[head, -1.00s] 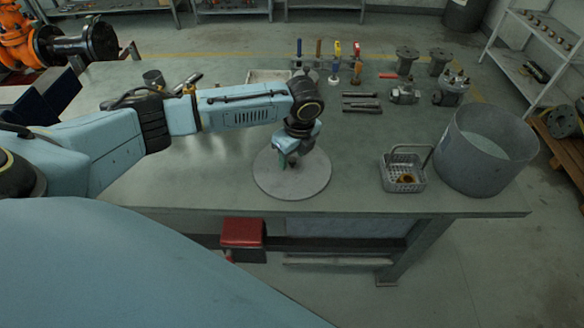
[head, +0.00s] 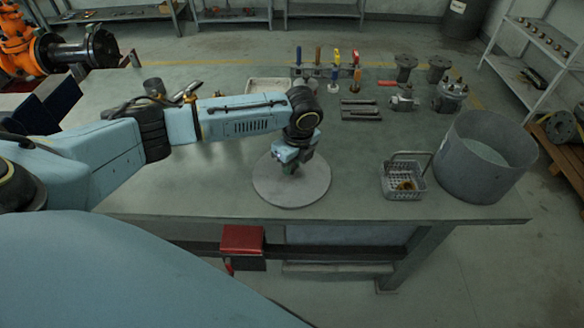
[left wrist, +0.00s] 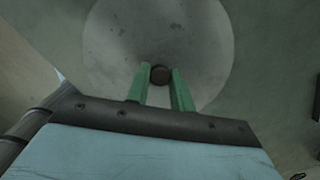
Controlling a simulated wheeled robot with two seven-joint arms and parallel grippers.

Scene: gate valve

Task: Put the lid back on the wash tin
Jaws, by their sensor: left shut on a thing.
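The lid (head: 308,190) is a flat grey disc near the front edge of the bench. It also shows in the left wrist view (left wrist: 205,50), with a dark round knob (left wrist: 160,74) at its middle. My left gripper (head: 291,170) is over the lid's middle, its green fingers (left wrist: 160,85) shut on the knob. Whether the lid touches the bench I cannot tell. The wash tin (head: 465,175) is a large round grey tin, open at the top, with pale liquid inside, at the bench's right end. My right gripper is not in view.
A small wire basket (head: 403,180) with a brass-coloured part inside stands between the lid and the tin. Behind are a rack of coloured-handled tools (head: 327,75), dark bars (head: 360,110) and several metal valve parts (head: 450,95). The bench (head: 210,185) left of the lid is clear.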

